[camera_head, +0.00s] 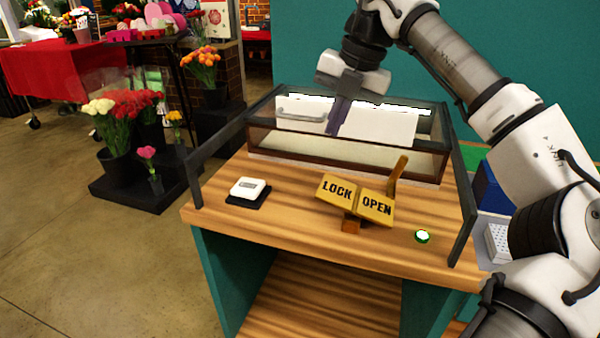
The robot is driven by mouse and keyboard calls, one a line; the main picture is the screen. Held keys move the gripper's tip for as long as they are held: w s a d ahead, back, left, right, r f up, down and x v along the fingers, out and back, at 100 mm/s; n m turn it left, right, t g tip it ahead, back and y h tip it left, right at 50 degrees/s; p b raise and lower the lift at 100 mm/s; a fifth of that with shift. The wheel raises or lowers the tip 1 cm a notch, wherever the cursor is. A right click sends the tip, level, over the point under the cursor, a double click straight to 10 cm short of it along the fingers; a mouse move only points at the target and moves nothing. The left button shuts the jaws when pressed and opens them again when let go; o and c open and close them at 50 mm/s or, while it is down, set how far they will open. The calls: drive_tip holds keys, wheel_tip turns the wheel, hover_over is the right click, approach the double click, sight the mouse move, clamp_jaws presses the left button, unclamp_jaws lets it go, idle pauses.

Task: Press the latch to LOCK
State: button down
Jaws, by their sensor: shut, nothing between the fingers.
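The latch is a yellow two-part rocker on a small wooden block at the front of the wooden counter. Its LOCK plate (337,190) is on the left and sits higher in the picture. Its OPEN plate (376,207) is on the right and sits lower. A wooden lever (397,176) rises behind the OPEN plate, leaning right. My gripper (335,131) is shut and empty, pointing down. It appears in front of the white panel of the glass case, behind and above the latch, and apart from it.
The glass-fronted case (350,158) holds a white panel with a handle (302,115). A white device (249,187) on a black pad is left of the latch; a green-lit round button (422,237) is right. Dark rails (462,220) edge the counter (300,228). Flower buckets stand left.

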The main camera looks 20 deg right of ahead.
sight(320, 192)
drive_tip(key=shift+s+d+r+m, duration=0.2)
drive_tip(key=shift+s+d+m, duration=0.1)
drive_tip(key=shift+d, duration=0.4)
drive_tip(key=shift+f, duration=0.1)
drive_tip(key=p+x, duration=0.1)
drive_tip(key=x, duration=0.6)
drive_tip(key=p+x, duration=0.1)
drive_tip(key=x, duration=0.6)
drive_tip(key=shift+d, duration=0.25)
drive_tip(key=shift+w+a+f+b, duration=0.1)
drive_tip(key=shift+a+f+b, duration=0.05)
drive_tip(key=shift+f+b, duration=0.15)
drive_tip(key=shift+w+b+x, duration=0.2)
drive_tip(key=shift+b+x, duration=1.8)
drive_tip(key=shift+b, duration=0.35)
drive_tip(key=shift+a+r, duration=0.1)
drive_tip(key=shift+a, duration=0.1)
wheel_tip(320, 192, up, 14)
drive_tip(key=w+a+p, duration=0.1)
drive_tip(key=w+a, duration=0.1)
drive_tip(key=shift+a+f+p, duration=0.2)
drive_tip(key=shift+a+p, duration=0.1)
drive_tip(key=shift+a, duration=0.1)
